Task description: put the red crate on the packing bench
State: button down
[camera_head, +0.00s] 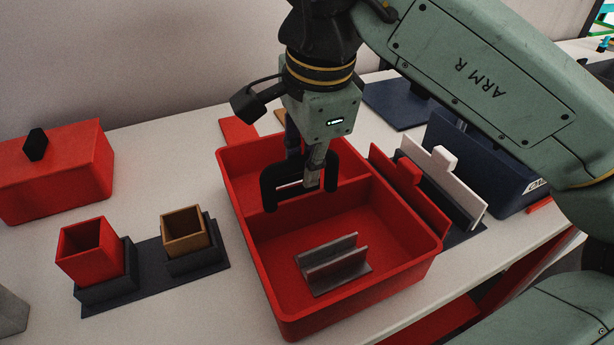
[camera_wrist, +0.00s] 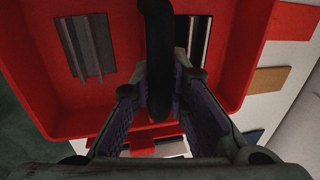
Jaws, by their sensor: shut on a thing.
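The red crate (camera_head: 365,296) is a divided open box in the middle of the white tabletop (camera_head: 190,290). A black arched handle (camera_head: 268,186) rises from its divider. My gripper (camera_head: 302,168) is above the crate, pointing down, shut on this handle. In the wrist view the handle (camera_wrist: 158,50) runs between my fingers, and the red crate (camera_wrist: 32,62) spreads beneath. A grey slotted holder (camera_head: 335,266) lies in the crate's near compartment. The far compartment is partly hidden by my gripper. I cannot tell whether the crate touches the tabletop. No surface is identifiable as the packing bench.
At left are a red box with a black knob (camera_head: 60,172) and a dark stand (camera_head: 150,280) with red and brown square cups. Close to the crate's right side are upright red, dark and white plates (camera_head: 455,182). A dark blue bin (camera_head: 485,160) stands behind them.

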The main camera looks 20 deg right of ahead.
jog(key=shift+f, duration=0.3)
jog(key=c, duration=2)
grip_release()
jog(key=shift+f, duration=0.15)
jog(key=o, duration=0.4)
jog(key=shift+o, duration=0.2)
notch_tip(320, 180, up, 12)
jog(key=s+p, duration=0.2)
jog(key=p, duration=0.6)
jog(key=shift+s+p, duration=0.2)
jog(key=shift+p, duration=0.15)
